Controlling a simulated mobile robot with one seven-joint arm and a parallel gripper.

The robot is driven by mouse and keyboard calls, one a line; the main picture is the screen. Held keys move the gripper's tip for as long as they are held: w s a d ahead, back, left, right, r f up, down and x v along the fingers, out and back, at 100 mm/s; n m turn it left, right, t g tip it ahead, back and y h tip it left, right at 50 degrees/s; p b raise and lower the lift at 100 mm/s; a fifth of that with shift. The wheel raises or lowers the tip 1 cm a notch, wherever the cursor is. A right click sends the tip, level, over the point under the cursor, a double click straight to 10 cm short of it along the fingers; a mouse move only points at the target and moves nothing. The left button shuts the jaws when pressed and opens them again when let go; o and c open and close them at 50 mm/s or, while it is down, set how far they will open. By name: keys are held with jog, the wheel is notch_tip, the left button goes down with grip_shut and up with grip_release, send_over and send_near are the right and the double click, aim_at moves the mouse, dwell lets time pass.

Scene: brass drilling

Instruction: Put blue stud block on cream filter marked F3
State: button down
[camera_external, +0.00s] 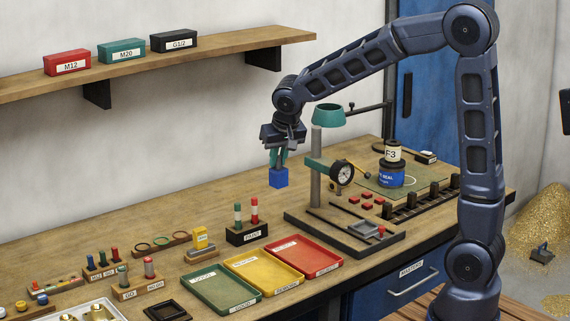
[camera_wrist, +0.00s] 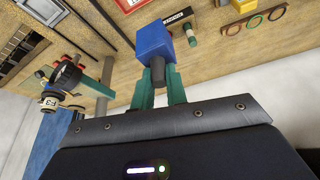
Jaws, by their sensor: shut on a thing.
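The blue stud block (camera_external: 278,177) is held in the air above the bench, left of the gauge stand. My gripper (camera_external: 277,160) has green fingers and is shut on the block's stud from above. In the wrist view the block (camera_wrist: 153,42) sits at the tips of my gripper (camera_wrist: 158,72). The cream filter marked F3 (camera_external: 393,154) stands upright on a blue and black can (camera_external: 391,173) at the right of the bench. In the wrist view a cream cylinder with a dark-banded can (camera_wrist: 50,101), probably the filter, shows at the left, partly cut by shadow.
The gauge stand (camera_external: 317,170), with a green arm and round dial (camera_external: 343,173), rises between block and filter. Red pieces and a black rack (camera_external: 420,201) lie before the filter. Green, yellow and red trays (camera_external: 303,257) are at the front. A wall shelf (camera_external: 200,61) is above left.

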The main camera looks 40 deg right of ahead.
notch_tip(320, 180, up, 21)
jog(key=w+d+m+g+h, duration=0.1)
jog(key=w+d+m, duration=0.45)
jog(key=d, duration=0.85)
jog(key=w+d+m+h, duration=0.1)
jog(key=w+d+m, duration=0.1)
jog(key=w+d, duration=0.95)
jog(key=s+d+m+g+h, duration=0.1)
jog(key=s+d+m, duration=0.15)
jog(key=d, duration=1.45)
jog(key=s+d+m+g+h, duration=0.15)
jog(key=d+m, duration=0.25)
jog(key=d, duration=1.4)
jog(key=shift+y, duration=0.45)
jog(key=f, duration=2.5)
jog(key=shift+s+a+f, duration=0.2)
jog(key=shift+s+f, duration=0.05)
jog(key=shift+s, duration=0.15)
jog(key=shift+f, duration=0.15)
